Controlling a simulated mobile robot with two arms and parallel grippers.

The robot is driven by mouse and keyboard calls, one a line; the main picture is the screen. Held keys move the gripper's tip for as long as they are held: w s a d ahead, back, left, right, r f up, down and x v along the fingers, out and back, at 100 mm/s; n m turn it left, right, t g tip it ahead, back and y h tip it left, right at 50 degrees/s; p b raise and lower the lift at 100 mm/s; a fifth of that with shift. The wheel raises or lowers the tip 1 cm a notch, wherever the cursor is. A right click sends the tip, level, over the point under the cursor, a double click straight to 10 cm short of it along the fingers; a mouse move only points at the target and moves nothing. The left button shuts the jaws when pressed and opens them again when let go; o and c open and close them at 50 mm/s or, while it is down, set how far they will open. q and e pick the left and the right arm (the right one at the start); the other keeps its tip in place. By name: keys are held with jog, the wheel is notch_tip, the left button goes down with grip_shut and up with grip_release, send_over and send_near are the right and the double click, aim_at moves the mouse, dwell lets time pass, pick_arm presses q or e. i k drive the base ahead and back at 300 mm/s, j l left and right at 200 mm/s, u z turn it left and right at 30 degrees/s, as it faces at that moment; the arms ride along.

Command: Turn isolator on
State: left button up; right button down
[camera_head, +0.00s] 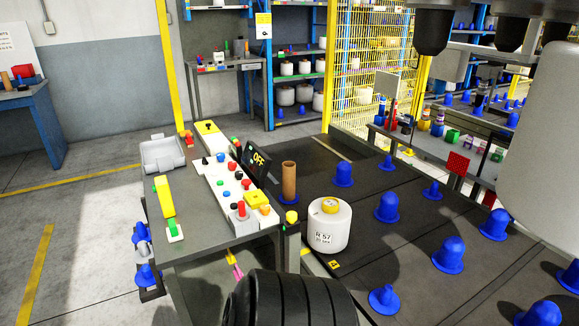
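A grey control table (205,262) stands at centre left with a long white control panel (222,180) on it. The panel carries several red, blue, black and green buttons and knobs. A red switch (241,209) and a yellow box (256,199) sit at the panel's near end. Another yellow box (207,128) is at the far end. I cannot tell which control is the isolator. Neither of my grippers is in view.
Right of the table, a dark surface holds a white bobbin (330,226), a brown tube (289,181) and several blue pegs (387,208). A black ribbed shape (290,300) covers the bottom centre. A large pale shape (545,130) blocks the right. Grey floor (85,225) is clear at left.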

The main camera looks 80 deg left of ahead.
aim_at(232, 165)
jog(key=u, duration=3.15)
